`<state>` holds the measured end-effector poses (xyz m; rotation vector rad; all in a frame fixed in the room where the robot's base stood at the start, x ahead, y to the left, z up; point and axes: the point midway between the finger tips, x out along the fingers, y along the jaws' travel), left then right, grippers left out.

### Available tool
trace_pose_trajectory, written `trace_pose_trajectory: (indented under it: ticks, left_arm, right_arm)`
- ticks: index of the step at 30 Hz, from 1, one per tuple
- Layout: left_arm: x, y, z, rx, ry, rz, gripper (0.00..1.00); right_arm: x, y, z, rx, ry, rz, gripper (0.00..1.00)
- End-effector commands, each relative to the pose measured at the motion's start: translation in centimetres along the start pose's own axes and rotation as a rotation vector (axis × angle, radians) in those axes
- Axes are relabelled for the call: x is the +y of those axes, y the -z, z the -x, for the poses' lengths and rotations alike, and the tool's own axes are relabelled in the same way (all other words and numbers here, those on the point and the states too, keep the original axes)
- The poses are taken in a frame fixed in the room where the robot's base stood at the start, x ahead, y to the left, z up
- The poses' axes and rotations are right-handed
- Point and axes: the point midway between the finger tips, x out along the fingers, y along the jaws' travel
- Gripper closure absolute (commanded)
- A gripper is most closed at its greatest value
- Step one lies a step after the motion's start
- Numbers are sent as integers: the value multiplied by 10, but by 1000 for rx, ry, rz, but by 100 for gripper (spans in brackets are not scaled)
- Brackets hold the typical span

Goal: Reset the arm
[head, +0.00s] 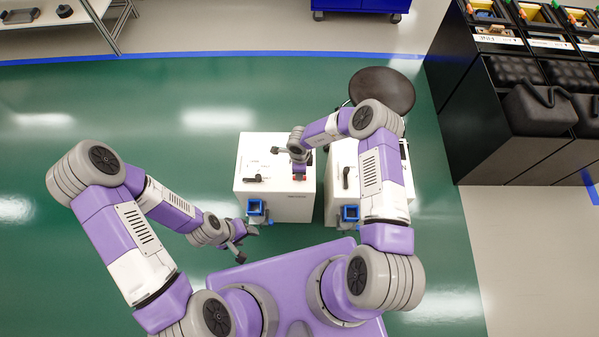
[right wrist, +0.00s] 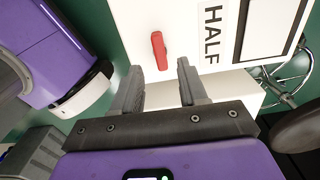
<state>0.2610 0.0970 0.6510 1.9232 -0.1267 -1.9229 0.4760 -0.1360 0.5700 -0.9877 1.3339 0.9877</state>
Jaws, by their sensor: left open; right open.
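My left gripper (head: 243,242) is open and empty over the green floor, in front of the left white cabinet (head: 285,208). My right arm bends at the elbow beside the stool, and its forearm reaches left over the cabinets. My right gripper (right wrist: 159,67) is open in the right wrist view, with nothing between its fingers. Beyond its fingertips is a small red handle (right wrist: 159,50) on a white surface marked "HALF"; the fingers look apart from it.
A right white cabinet (head: 335,165) stands beside the left one, with blue-framed parts (head: 257,209) at their fronts. A dark round stool (head: 384,90) is behind. Black shelving (head: 500,110) stands at the right. The green floor at left is clear.

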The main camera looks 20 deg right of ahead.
Motion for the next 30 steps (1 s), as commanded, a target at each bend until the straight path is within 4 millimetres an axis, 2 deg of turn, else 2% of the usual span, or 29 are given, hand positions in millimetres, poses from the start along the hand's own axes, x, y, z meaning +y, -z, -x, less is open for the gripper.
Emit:
trace_pose_trajectory:
  ticks: [1, 6, 24, 26, 30]
  left_arm:
    - [2, 0, 4, 0, 0, 0, 47]
    - [2, 0, 7, 0, 0, 0, 47]
    - [2, 0, 6, 0, 0, 0, 47]
    - [2, 0, 6, 0, 0, 0, 47]
    - [2, 0, 6, 0, 0, 0, 47]
  right_arm:
    - [0, 0, 9, -1, 1, 0, 57]
    - [0, 0, 21, 0, -1, 1, 57]
    - [0, 0, 21, 1, 2, 6, 57]
    - [1, 2, 22, 6, 13, 29, 57]
    - [6, 11, 23, 32, 79, 183, 57]
